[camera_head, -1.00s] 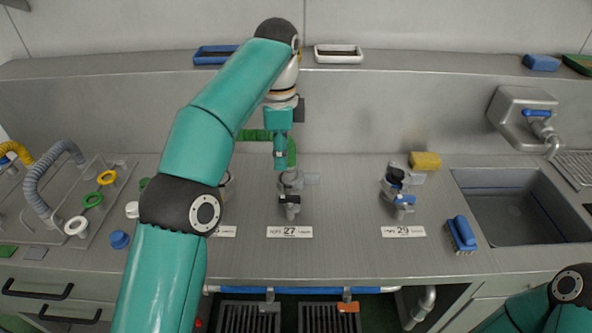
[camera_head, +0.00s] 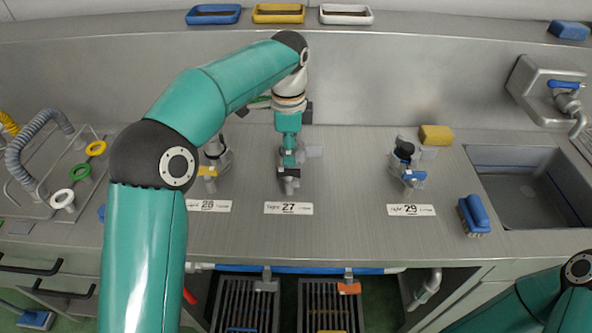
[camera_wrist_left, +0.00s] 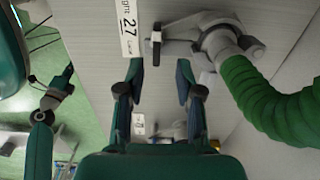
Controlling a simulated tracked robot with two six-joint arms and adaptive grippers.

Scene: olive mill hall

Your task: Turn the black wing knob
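The black wing knob (camera_wrist_left: 156,45) sits on a grey valve (camera_wrist_left: 195,40) beside the sign marked 27 (camera_wrist_left: 128,27) in the left wrist view. In the head view my left gripper (camera_head: 289,160) points down right over this valve and covers much of it; the knob shows only as a small dark part below the fingers. In the left wrist view my left gripper (camera_wrist_left: 160,75) is open, with its two fingers apart and nothing between them. The knob lies just ahead of the fingertips, roughly in line with the gap. My right gripper is out of view.
A valve with a yellow wing (camera_head: 207,171) stands left, and one with a blue wing (camera_head: 413,175) stands right. A green hose (camera_wrist_left: 265,100) runs from the valve close to my left gripper. A blue brush (camera_head: 474,215) and a sink (camera_head: 530,190) are farther right.

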